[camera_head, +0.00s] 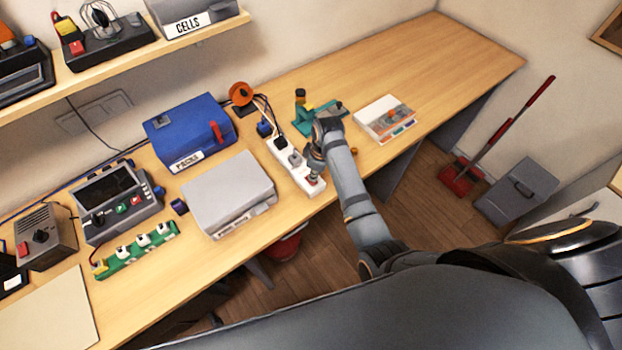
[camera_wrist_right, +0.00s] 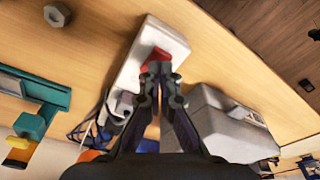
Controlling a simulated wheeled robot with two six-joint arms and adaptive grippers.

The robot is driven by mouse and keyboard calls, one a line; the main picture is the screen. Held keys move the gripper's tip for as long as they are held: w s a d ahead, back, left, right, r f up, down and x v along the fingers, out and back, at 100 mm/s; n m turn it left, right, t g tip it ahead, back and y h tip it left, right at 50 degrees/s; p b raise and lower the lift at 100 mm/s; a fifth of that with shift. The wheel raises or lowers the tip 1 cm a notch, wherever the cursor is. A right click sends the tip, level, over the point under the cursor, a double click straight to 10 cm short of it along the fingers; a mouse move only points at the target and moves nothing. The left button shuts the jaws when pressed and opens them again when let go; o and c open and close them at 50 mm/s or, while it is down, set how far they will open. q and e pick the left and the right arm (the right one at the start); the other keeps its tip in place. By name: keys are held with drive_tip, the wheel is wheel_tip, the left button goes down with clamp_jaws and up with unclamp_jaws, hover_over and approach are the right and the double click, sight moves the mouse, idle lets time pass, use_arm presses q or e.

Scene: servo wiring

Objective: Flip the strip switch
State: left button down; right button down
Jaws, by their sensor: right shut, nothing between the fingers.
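The white power strip (camera_head: 290,160) lies on the workbench, with dark and light plugs in its far part. Its red switch (camera_wrist_right: 157,57) shows near the strip's free end in the right wrist view, and the strip's white body (camera_wrist_right: 158,40) shows around it. My right gripper (camera_head: 314,180) is over the near end of the strip and partly hides the switch in the head view. In the right wrist view its fingertips (camera_wrist_right: 160,68) are together, empty, right at the red switch; I cannot tell whether they touch it. My left gripper is not in view.
A grey case (camera_head: 228,190) stands just left of the strip, with a blue case (camera_head: 187,130) behind it. A teal clamp-like tool (camera_head: 304,118) and a white box (camera_head: 385,118) are to the right. The bench's far right (camera_head: 450,60) is clear.

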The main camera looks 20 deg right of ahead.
drive_tip(key=shift+f+b, duration=0.4)
drive_tip(key=shift+f, duration=0.55)
idle(0.6)
wheel_tip(320, 180, up, 2)
drive_tip(key=shift+r+p, duration=0.1)
drive_tip(key=shift+p, duration=0.85)
drive_tip(key=shift+r, duration=2.4)
